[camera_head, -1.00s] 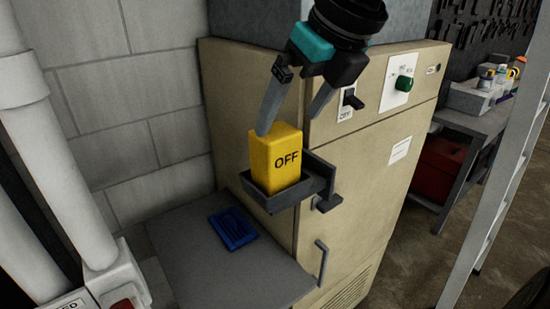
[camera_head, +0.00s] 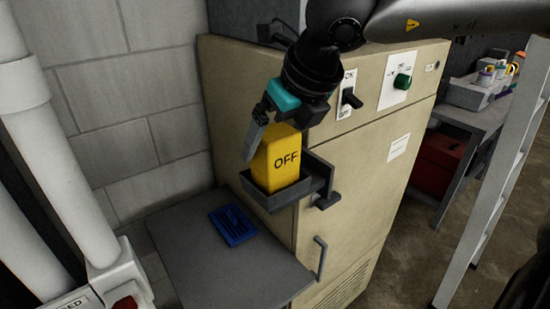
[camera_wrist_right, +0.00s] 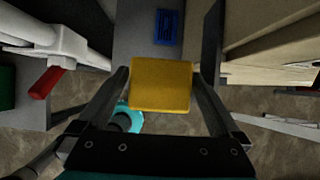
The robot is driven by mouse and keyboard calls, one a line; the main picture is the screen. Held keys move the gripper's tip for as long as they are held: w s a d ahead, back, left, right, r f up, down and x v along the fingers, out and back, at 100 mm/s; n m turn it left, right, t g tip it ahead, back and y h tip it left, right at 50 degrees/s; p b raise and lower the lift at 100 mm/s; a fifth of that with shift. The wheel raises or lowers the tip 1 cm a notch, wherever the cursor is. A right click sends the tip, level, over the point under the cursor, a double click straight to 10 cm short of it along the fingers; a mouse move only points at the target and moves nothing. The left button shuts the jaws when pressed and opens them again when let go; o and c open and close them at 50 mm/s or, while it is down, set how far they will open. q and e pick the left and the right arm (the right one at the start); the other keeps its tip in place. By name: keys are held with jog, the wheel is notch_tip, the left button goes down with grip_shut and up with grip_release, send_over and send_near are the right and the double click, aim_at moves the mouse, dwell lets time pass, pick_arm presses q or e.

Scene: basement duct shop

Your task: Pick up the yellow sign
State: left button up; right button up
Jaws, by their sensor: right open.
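The other finger is hidden in the head view. In the right wrist view the sign (camera_wrist_right: 161,84) lies between the two spread fingers, with a narrow gap at least on the right. My left gripper is in neither view.
A blue tray-like item (camera_head: 233,225) lies on a grey surface (camera_head: 200,270) below. White pipes (camera_head: 62,150) run down the left side.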

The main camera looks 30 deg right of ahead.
jog(key=shift+c, duration=0.2)
jog(key=c, duration=1.2)
